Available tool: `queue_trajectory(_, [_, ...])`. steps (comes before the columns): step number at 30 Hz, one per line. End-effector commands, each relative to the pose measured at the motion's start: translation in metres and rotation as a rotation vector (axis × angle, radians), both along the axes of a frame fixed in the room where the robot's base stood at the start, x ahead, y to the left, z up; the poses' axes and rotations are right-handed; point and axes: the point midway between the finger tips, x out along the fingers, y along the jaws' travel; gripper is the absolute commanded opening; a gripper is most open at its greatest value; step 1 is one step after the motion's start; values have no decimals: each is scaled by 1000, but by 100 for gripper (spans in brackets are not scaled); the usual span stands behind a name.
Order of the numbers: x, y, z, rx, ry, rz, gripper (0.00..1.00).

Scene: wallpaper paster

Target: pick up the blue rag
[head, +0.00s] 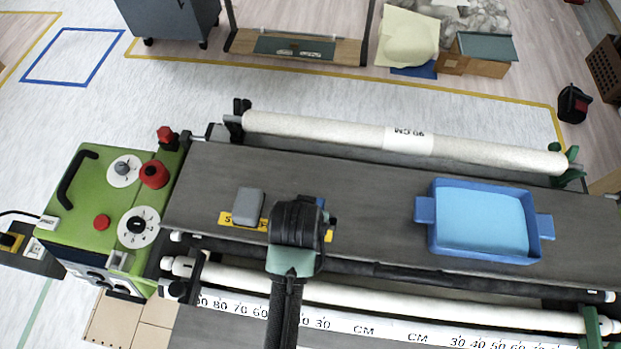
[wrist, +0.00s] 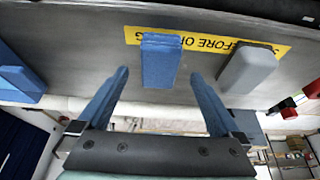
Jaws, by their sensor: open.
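The blue rag (wrist: 160,60) is a blue block-like piece lying on the dark grey machine top, over the yellow label strip. In the wrist view it lies between and just beyond the fingertips of my gripper (wrist: 159,77). The two blue fingers are open, one on each side, with a gap to the rag on both sides. In the head view my gripper (head: 297,225) covers most of the rag; only a small blue bit (head: 320,202) shows behind it.
A grey block (head: 248,207) lies left of my gripper on the same label (head: 228,219). A blue tray (head: 424,236) with light blue contents stands to the right. A green control box (head: 95,210) is at the left end. A white roll (head: 330,130) runs along the back.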

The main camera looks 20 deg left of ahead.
Motion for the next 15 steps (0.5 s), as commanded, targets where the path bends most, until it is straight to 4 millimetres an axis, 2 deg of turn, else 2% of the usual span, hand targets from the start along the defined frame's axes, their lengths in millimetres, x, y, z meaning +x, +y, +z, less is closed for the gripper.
queue_trajectory(5, [4,1,-8,0,1,0,100])
queue_trajectory(15, [18,4,-44,0,0,0,100])
